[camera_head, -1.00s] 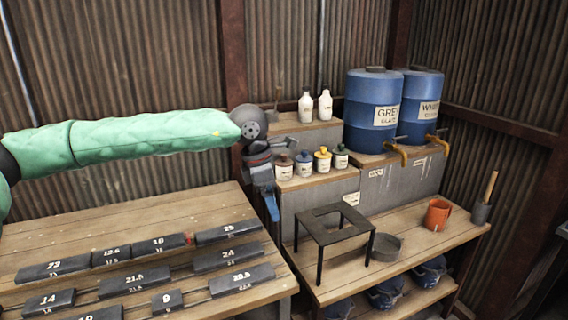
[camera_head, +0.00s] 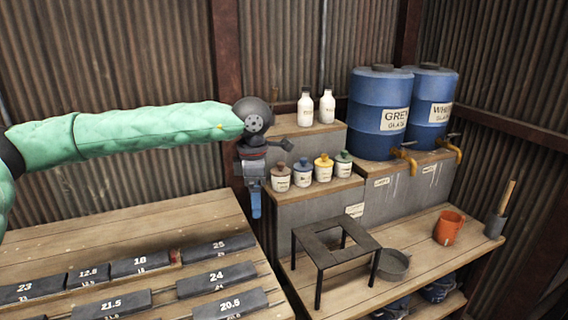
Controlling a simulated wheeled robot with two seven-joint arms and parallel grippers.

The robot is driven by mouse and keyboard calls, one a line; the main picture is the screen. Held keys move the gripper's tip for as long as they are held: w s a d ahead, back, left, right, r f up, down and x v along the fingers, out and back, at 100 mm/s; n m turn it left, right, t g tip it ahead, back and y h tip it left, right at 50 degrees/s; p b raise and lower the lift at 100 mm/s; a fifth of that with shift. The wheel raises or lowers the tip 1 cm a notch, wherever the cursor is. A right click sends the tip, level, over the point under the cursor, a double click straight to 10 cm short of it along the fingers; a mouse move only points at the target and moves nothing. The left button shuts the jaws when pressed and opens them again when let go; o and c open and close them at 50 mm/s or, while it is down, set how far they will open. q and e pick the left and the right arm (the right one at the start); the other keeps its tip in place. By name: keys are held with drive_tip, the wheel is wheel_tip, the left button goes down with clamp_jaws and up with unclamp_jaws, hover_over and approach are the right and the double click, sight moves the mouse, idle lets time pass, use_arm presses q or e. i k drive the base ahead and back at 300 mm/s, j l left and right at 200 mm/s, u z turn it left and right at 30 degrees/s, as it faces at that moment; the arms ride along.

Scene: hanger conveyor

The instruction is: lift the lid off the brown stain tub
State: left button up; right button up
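Several small stain tubs stand in a row on the lower grey block. The leftmost tub (camera_head: 280,182) has a brown lid (camera_head: 281,170) resting on it. Beside it are tubs with a blue lid (camera_head: 303,163), a yellow lid (camera_head: 323,161) and a green lid (camera_head: 343,157). My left gripper (camera_head: 256,212) hangs pointing down, just left of the brown-lidded tub and apart from it. Its fingers look close together, but whether they are open or shut is unclear. My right gripper is out of view.
Two white bottles (camera_head: 306,107) stand on the step behind the tubs. Blue barrels (camera_head: 380,112) with taps are at the right. A black stand (camera_head: 335,244), a grey bowl (camera_head: 393,265) and an orange pot (camera_head: 448,228) are on the bench. Numbered dark blocks (camera_head: 216,277) lie at lower left.

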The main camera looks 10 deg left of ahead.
sight(279, 170)
drive_tip(key=i, duration=1.05)
